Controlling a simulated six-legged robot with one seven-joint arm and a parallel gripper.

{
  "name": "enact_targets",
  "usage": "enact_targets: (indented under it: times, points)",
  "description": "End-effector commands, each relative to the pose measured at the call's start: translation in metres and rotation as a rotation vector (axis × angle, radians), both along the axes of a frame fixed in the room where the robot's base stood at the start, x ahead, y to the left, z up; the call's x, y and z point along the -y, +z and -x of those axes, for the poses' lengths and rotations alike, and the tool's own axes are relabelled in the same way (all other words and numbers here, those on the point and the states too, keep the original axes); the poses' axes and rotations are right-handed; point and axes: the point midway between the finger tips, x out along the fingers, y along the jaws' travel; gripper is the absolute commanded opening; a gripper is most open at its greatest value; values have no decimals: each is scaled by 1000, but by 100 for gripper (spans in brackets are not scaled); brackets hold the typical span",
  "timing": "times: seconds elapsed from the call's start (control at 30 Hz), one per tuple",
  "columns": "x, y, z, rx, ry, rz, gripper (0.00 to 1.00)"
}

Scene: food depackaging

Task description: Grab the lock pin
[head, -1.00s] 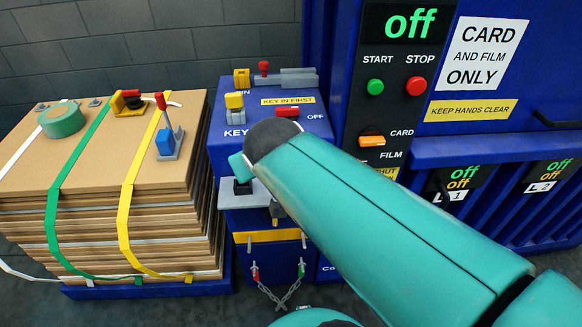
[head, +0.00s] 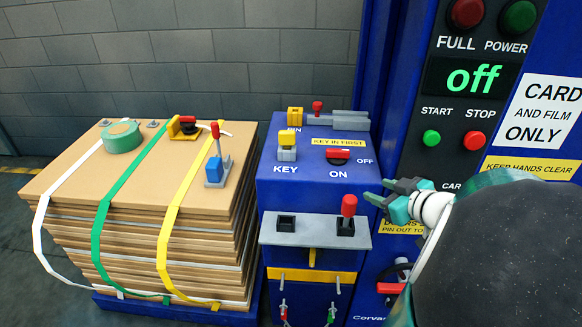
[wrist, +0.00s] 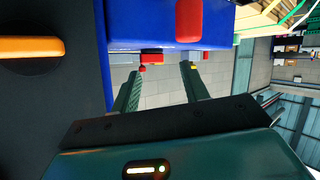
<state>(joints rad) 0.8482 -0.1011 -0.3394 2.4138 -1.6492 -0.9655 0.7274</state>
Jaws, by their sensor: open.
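A small red-topped pin (head: 317,107) stands in the grey bolt fitting at the back of the blue control box, beside a yellow block (head: 295,116); the label there is partly hidden and ends in "IN". My gripper (head: 379,191) is open and empty in the head view, right of the box's front edge and apart from the pin. In the wrist view my gripper (wrist: 163,67) has its fingers spread. A small red piece (wrist: 151,58) shows beyond and between them, and a larger red piece (wrist: 189,20) lies against blue; I cannot tell which parts these are.
The blue box (head: 310,187) also carries a yellow key (head: 287,142), a red rotary switch (head: 338,155) and a red-knobbed lever (head: 348,207) on a lower shelf. A strapped cardboard stack (head: 75,178) stands left. The machine panel (head: 470,103) rises right.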

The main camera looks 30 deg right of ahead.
Motion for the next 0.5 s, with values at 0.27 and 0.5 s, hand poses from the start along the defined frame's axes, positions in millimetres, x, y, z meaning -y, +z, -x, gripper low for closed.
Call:
enact_targets:
  times: [0.27, 0.5]
  points:
    - [-16, -30, 44, -46, 133, -185, 45]
    - [-24, -46, 11, -47, 138, -188, 45]
